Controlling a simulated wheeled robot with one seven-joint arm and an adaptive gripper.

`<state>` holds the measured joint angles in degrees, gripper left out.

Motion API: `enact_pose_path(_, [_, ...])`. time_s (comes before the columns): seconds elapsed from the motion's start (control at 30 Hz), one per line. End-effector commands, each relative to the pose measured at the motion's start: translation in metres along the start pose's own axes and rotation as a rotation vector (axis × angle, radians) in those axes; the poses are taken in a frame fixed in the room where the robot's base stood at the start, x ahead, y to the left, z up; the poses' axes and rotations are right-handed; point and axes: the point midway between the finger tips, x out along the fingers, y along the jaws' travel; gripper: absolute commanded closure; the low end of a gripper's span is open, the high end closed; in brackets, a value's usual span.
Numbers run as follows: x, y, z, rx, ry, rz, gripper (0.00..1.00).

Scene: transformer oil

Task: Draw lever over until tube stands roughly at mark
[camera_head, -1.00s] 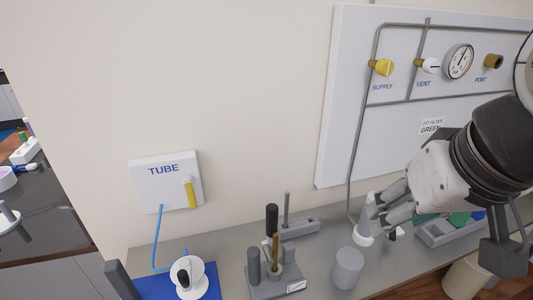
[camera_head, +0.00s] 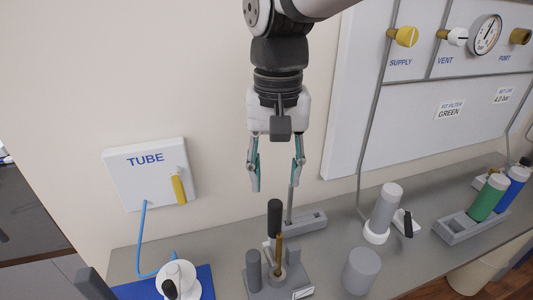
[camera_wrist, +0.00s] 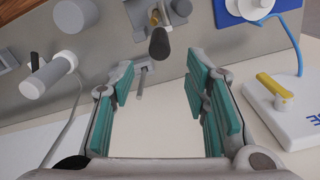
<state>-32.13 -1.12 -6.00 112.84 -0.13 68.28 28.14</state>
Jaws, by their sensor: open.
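A white wall box labelled TUBE (camera_head: 125,185) carries a yellow lever (camera_head: 179,189) that hangs down. The lever also shows at the right of the wrist view (camera_wrist: 276,86). A blue tube (camera_head: 142,240) runs from the box down to the bench. A thin grey upright rod (camera_head: 290,205) stands in a slotted grey base (camera_head: 312,220); it could also be a lever. My gripper (camera_head: 277,186) is open and empty, pointing down above the bench. It is right of the yellow lever and, in the picture, just above the rod and a black-handled post (camera_head: 274,218). I cannot make out a mark.
A grey stand (camera_head: 280,282) holds the posts. A white round fitting (camera_head: 177,280) sits on a blue mat (camera_head: 206,275). A grey cylinder (camera_head: 361,270), a tilted grey canister (camera_head: 385,210) and a tray (camera_head: 460,230) with green and blue canisters stand right. The gauge panel (camera_head: 420,120) is behind.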

Motion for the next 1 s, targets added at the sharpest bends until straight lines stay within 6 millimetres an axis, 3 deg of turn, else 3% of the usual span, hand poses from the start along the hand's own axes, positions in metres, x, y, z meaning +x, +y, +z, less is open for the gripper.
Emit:
enact_pose_path(0.5, [0.097, 0.001, 0.001, 0.000, -0.004, 0.001, 0.58])
enact_pose_path(0.7, [0.115, 0.000, 0.001, -0.001, -0.002, 0.000, 0.58])
enact_pose_path(1.0, [0.119, 0.001, 0.000, -0.001, 0.000, -0.001, 0.58])
